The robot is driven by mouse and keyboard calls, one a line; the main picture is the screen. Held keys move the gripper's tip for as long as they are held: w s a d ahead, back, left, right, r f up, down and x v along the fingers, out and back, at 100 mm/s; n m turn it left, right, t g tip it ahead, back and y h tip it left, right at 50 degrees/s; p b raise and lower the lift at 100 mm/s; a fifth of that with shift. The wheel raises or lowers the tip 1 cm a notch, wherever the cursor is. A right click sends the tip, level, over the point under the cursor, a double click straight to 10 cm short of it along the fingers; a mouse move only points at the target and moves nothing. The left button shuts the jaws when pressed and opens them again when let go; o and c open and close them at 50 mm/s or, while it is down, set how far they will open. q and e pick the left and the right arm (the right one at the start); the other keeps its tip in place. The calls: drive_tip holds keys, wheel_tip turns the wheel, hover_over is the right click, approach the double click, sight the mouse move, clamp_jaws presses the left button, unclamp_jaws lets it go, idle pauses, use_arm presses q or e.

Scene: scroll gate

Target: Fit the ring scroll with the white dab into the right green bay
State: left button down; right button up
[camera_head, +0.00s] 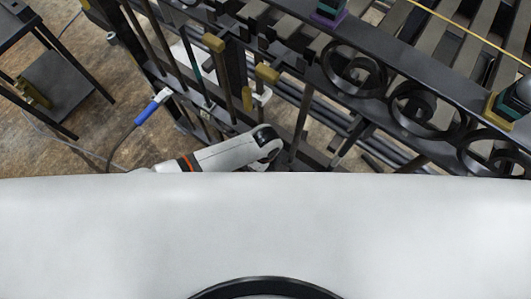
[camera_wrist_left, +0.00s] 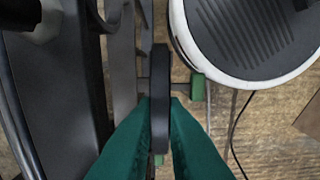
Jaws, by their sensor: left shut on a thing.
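In the left wrist view my left gripper (camera_wrist_left: 160,108) is shut on a dark iron piece (camera_wrist_left: 160,68) seen edge-on, its narrow edge upright between the teal fingers. I cannot tell its full shape, and no white dab shows. A green block (camera_wrist_left: 197,87) lies just right of the piece, beyond the fingertips; I cannot tell if it marks a bay. In the head view the dark gate (camera_head: 300,100) runs diagonally, with dark scrolls (camera_head: 355,72) in its right part. My left gripper cannot be made out there. My right gripper is in neither view.
Dark bars (camera_wrist_left: 122,60) of the gate stand close left of the held piece in the wrist view. Brass-coloured blocks (camera_head: 267,74) sit along the gate. A dark stand (camera_head: 60,85) is at the far left, with a blue-sleeved cable (camera_head: 153,106) between.

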use_arm(q)
drive_tip(key=shift+f, duration=0.3)
drive_tip(key=c, duration=1.4)
unclamp_jaws()
wheel_tip(320, 180, up, 12)
drive_tip(key=p, duration=0.2)
